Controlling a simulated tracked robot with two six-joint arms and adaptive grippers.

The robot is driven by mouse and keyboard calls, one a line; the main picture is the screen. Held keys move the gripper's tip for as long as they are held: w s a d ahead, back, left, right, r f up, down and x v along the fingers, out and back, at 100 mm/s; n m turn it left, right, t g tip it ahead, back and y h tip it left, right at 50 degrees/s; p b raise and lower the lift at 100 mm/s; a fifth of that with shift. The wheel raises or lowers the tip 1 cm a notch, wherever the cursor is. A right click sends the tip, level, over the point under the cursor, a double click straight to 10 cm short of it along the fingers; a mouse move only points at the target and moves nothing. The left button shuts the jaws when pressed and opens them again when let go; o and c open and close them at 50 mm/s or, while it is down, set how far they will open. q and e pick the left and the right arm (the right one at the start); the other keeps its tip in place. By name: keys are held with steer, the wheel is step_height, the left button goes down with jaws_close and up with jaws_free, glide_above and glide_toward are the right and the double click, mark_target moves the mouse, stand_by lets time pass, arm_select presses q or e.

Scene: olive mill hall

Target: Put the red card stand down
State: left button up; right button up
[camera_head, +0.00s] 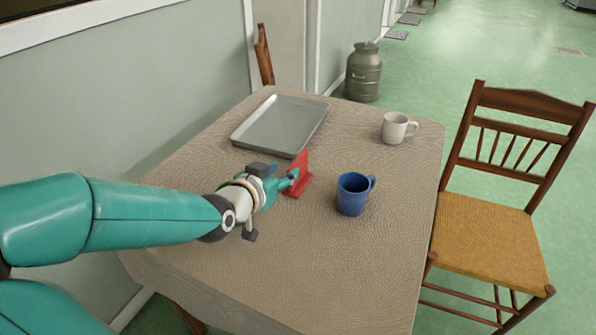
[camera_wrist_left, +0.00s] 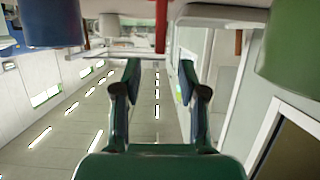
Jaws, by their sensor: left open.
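The red card stand (camera_head: 302,175) stands upright on the table (camera_head: 250,265), near its middle, between the grey tray and the blue mug. In the left wrist view the card stand (camera_wrist_left: 161,28) shows as a narrow red strip between and beyond the fingertips. My left gripper (camera_head: 290,181) is low over the table at the stand's left side; in its wrist view the two fingers (camera_wrist_left: 159,80) are apart with a clear gap. I cannot tell whether a finger touches the stand. My right gripper is not in view.
A blue mug (camera_head: 351,196) stands close to the right of the stand. A white mug (camera_head: 394,128) is farther back right. A grey tray (camera_head: 281,125) lies behind. A wooden chair (camera_head: 492,235) is at the right. The table's near part is clear.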

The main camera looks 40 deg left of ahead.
mark_target(298, 163)
arm_select(q)
steer(key=shift+x, duration=4.4)
steer(key=shift+s+d+f, duration=0.1)
steer(key=shift+f, duration=0.05)
jaws_close()
